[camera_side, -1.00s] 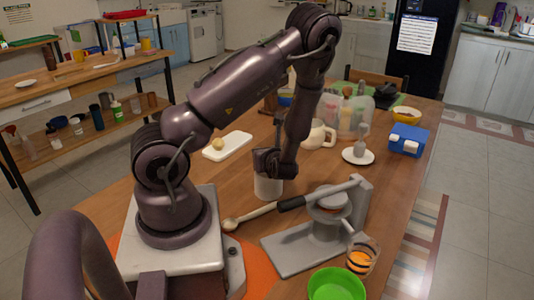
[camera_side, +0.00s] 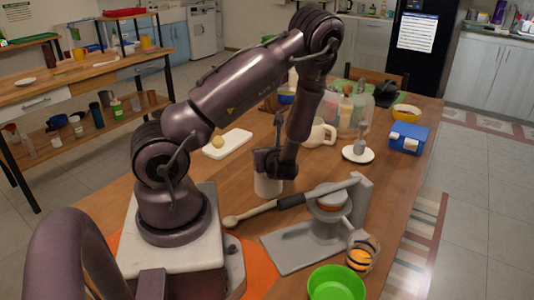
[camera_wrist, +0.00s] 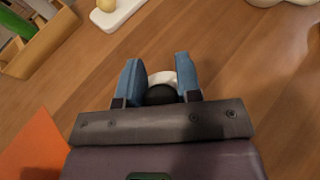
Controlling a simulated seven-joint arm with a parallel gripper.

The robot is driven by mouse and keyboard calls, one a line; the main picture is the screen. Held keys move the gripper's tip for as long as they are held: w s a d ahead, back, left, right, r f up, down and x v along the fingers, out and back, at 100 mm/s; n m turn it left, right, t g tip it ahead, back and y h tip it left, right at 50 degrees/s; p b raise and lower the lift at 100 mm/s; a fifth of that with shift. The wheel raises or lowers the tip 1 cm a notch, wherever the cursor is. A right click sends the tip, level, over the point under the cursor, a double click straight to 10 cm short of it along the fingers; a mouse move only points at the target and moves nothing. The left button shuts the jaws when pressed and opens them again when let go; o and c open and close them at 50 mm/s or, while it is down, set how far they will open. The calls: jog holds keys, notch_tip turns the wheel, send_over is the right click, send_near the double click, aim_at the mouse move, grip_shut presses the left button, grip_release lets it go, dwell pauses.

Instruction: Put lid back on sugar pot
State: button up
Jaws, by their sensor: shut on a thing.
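The sugar pot (camera_side: 267,186) is a white cylinder on the wooden table, directly below my gripper (camera_side: 270,164) in the side view. In the wrist view, my gripper's blue fingers (camera_wrist: 158,76) close on a dark round piece, apparently the lid's knob (camera_wrist: 160,95). A white rounded rim (camera_wrist: 162,77) shows just beyond it; I cannot tell whether it is lid or pot. In the side view the gripper hides the pot's top, so I cannot tell whether the lid touches the pot.
A wooden spoon (camera_side: 248,213) lies in front of the pot. A grey press (camera_side: 318,230) with a long handle stands to the right. A white mug (camera_side: 320,134) is behind. A white board (camera_side: 227,143) lies behind left. Bare table separates these.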

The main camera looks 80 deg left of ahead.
jog(key=o, duration=1)
jog(key=v, duration=1.3)
jog(key=shift+r, duration=0.2)
jog(key=s+d+r+n+t+h, duration=0.1)
jog(key=d+r+n+t+h, duration=0.2)
jog(key=d+r+n+h, duration=0.4)
jog(key=s+d+r+n+t+h, duration=0.1)
jog(key=d+r+n+t+h, duration=0.2)
jog(key=d+r+n+h, duration=0.4)
notch_tip(320, 180, up, 7)
jog(key=d+n, duration=0.1)
jog(key=n, duration=0.2)
jog(key=shift+s+d+r+n, duration=0.2)
jog(key=shift+s+n, duration=0.1)
